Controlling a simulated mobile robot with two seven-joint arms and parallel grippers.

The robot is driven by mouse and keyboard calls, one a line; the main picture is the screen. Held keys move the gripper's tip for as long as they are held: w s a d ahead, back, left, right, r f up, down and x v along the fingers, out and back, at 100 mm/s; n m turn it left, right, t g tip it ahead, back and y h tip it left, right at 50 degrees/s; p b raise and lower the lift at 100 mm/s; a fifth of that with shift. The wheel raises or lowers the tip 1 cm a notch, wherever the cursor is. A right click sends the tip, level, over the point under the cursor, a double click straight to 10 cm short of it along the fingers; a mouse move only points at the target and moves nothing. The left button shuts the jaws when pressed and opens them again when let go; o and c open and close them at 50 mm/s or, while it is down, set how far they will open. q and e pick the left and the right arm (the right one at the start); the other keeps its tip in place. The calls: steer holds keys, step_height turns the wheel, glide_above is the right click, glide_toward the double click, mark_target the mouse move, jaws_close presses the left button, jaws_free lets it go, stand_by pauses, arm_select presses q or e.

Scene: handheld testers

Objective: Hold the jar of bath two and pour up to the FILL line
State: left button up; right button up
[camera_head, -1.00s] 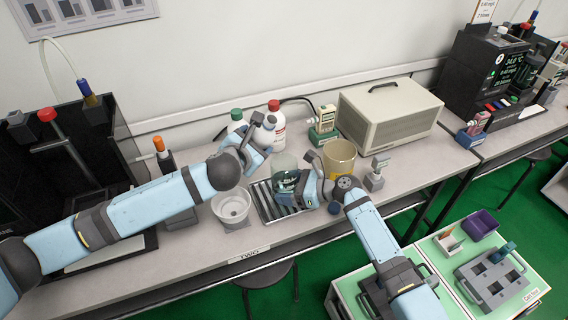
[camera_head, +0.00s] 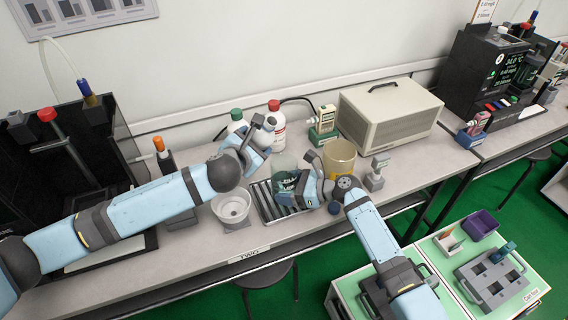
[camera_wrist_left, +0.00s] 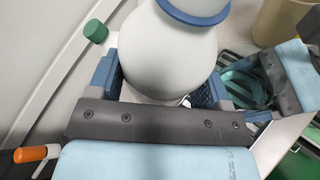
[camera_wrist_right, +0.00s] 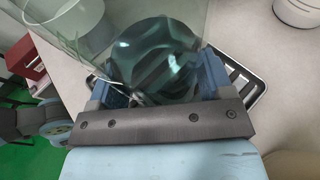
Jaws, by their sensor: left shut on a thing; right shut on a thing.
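My left gripper (camera_head: 252,146) is shut on a white rounded bottle with a blue collar (camera_wrist_left: 170,50), seen close in the left wrist view. In the head view the arm largely hides this bottle. My right gripper (camera_head: 302,183) is shut on a clear glass jar with a teal tint (camera_head: 284,162), at the slatted tray. The jar also shows in the right wrist view (camera_wrist_right: 155,60), with white marks on clear glass at the left. I cannot read a FILL line or tell the liquid level. No stream is visible between bottle and jar.
A slatted tray (camera_head: 268,208) lies under the jar area. A white funnel-like bowl (camera_head: 231,205) stands to its left and an amber beaker (camera_head: 339,158) to its right. Red-capped (camera_head: 276,128) and green-capped (camera_head: 237,121) bottles stand behind. A beige box (camera_head: 390,118) is at the back right.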

arm_select(q)
steer(key=shift+w+a+f+m+t+y, duration=0.25)
steer(key=shift+a+f+m, duration=0.1)
steer(key=shift+f+m, duration=0.3)
steer(key=shift+w+a+f+m+t+y, duration=0.25)
steer(key=shift+a+f+m, duration=0.1)
steer(key=shift+f+m, duration=0.3)
stand_by(3.1)
steer(key=shift+w+a+r+m+t+y, duration=0.1)
steer(key=shift+w+a+m+t+y, duration=0.15)
steer(key=shift+a+m+t, duration=0.4)
stand_by(2.9)
